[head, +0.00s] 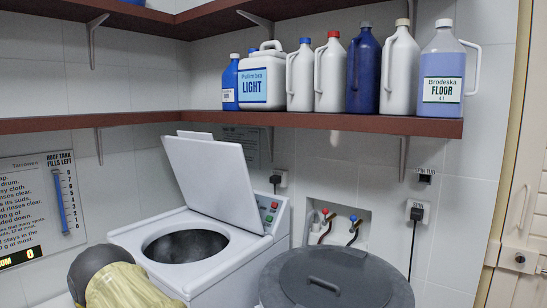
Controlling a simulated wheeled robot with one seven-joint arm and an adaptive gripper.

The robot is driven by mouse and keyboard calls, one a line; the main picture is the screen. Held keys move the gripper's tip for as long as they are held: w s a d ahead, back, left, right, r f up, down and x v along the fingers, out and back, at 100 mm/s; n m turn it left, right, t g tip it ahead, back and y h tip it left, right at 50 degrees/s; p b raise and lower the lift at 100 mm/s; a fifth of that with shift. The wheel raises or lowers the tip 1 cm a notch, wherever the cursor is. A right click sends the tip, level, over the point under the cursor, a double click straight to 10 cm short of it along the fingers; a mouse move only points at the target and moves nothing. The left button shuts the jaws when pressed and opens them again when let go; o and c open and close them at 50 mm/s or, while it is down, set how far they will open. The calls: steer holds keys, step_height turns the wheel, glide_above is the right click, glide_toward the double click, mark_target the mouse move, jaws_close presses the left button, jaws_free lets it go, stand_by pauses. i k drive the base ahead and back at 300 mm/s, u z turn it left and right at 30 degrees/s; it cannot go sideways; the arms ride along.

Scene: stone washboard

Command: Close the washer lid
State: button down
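The washer (226,280) is a white top-loader below the shelf, left of the middle of the head view. Its lid (212,180) is a flat pale panel standing raised and tilted on the control-panel side. The round drum opening (187,246) is uncovered and dark inside. The control panel (270,214) with red and green buttons shows beside the lid's lower right edge. My gripper is not in view, and nothing that I can see touches the lid.
A large grey bin with a round lid (335,281) stands close to the washer's right. A brown shelf (300,119) with several bottles runs above the raised lid. Taps (337,222) sit in a wall recess behind. A door (520,215) is at the far right.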

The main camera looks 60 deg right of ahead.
mark_target(213, 178)
steer(key=z, duration=1.6)
